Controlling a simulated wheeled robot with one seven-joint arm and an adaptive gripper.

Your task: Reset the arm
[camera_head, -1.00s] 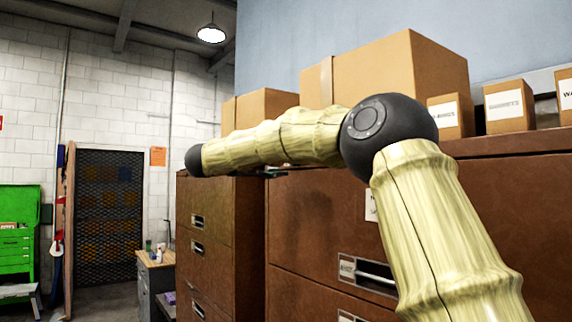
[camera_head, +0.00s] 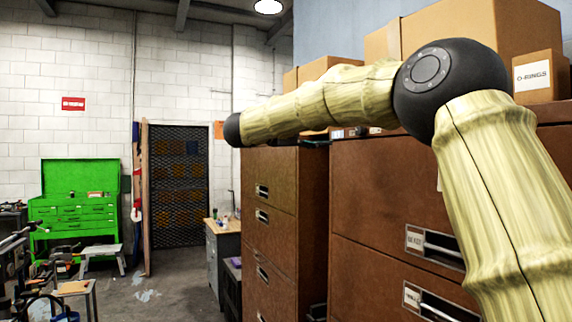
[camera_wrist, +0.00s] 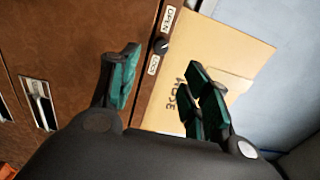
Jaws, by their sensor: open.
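My arm reaches across the right side of the head view, its upper links bent at a dark round joint. My gripper (camera_wrist: 160,90) shows in the wrist view with its green-padded fingers spread wide and nothing between them. A small dark knob (camera_wrist: 161,46) sits between labels, one reading OPEN. In the head view the gripper is hidden behind the arm and cannot be made out.
Brown filing cabinets (camera_head: 375,185) stand close beside my arm, with cardboard boxes (camera_head: 480,40) on top. A green tool chest (camera_head: 75,205) and a small workbench (camera_head: 222,245) stand farther left.

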